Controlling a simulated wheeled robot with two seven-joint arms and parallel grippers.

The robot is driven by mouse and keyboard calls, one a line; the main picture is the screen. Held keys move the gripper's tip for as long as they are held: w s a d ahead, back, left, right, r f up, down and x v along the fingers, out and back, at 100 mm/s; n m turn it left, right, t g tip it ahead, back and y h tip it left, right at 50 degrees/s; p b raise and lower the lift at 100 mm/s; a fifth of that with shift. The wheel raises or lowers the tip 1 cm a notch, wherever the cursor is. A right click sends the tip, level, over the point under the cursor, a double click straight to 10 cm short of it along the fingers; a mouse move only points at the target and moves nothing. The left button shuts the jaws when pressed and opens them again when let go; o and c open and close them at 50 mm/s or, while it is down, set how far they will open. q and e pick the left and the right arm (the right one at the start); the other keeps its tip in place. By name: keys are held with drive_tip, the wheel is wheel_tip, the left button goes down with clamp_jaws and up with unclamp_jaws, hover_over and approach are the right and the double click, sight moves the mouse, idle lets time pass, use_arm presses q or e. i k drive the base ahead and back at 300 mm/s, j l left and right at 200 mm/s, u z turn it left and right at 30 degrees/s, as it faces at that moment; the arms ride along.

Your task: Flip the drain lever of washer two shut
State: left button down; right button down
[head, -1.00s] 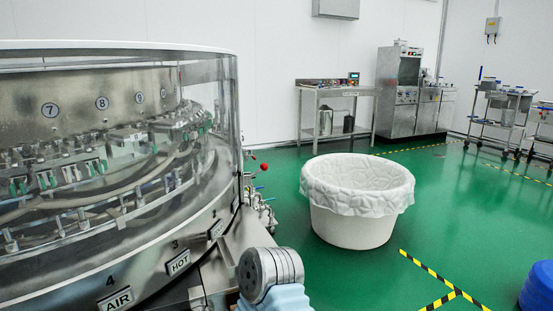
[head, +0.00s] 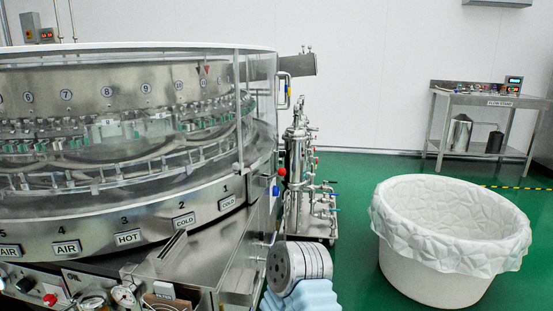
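The large round rotary washer (head: 90,225) fills the left of the head view, with a clear curved cover and a steel rim marked with station labels. Beneath the numeral 2 on the rim is a COLD label (head: 184,220). A valve and filter skid (head: 298,185) stands beside the washer's right side, with small red and blue handles (head: 326,183). I cannot make out which part is the drain lever of washer two, or how it is set.
A white lined tub (head: 430,280) stands on the green floor at the right. A steel table (head: 485,100) is against the back wall. Gauges, knobs and a steel box (head: 185,260) jut from the washer's front. Open floor lies between skid and tub.

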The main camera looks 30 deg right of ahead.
sight(282, 172)
drive_tip(key=l+u, duration=0.2)
drive_tip(key=l, duration=0.45)
drive_tip(key=l+u, duration=0.2)
drive_tip(key=l, duration=0.5)
drive_tip(key=k+l+u, duration=0.2)
drive_tip(key=l, duration=0.45)
drive_tip(key=l+u, duration=0.2)
drive_tip(key=l, duration=0.45)
